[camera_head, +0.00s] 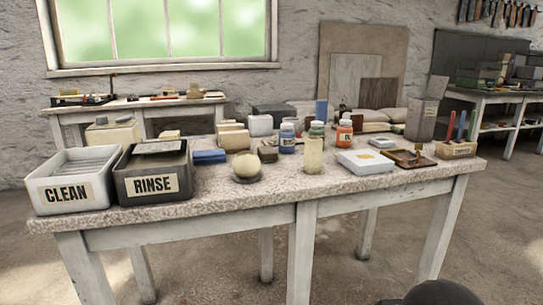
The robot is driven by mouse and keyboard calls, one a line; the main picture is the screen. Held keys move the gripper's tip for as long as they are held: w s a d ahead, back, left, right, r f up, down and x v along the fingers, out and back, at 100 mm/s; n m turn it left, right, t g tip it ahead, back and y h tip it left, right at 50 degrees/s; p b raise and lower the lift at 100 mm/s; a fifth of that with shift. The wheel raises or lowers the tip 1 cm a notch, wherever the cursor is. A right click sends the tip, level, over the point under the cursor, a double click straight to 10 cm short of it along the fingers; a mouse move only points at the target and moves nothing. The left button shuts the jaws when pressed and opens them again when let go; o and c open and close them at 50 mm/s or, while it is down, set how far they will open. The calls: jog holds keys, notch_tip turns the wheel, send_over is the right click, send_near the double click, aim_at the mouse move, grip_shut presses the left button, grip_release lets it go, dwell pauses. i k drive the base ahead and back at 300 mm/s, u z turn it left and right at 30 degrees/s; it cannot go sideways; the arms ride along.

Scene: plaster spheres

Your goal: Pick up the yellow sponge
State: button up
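I cannot pick out a yellow sponge with certainty. My gripper is not in view; a dark rounded shape at the bottom right edge may be part of my own body.
The stone-topped table (290,193) carries a CLEAN bin (72,190) and a RINSE bin (153,186) at left. A blue block (209,156), paint jars (287,138) and a tool holder (456,149) stand farther right. The table's front edge strip is clear.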

aim_at(266, 154)
jog(key=u, duration=2.45)
jog(key=i, duration=1.65)
jog(key=z, duration=2.65)
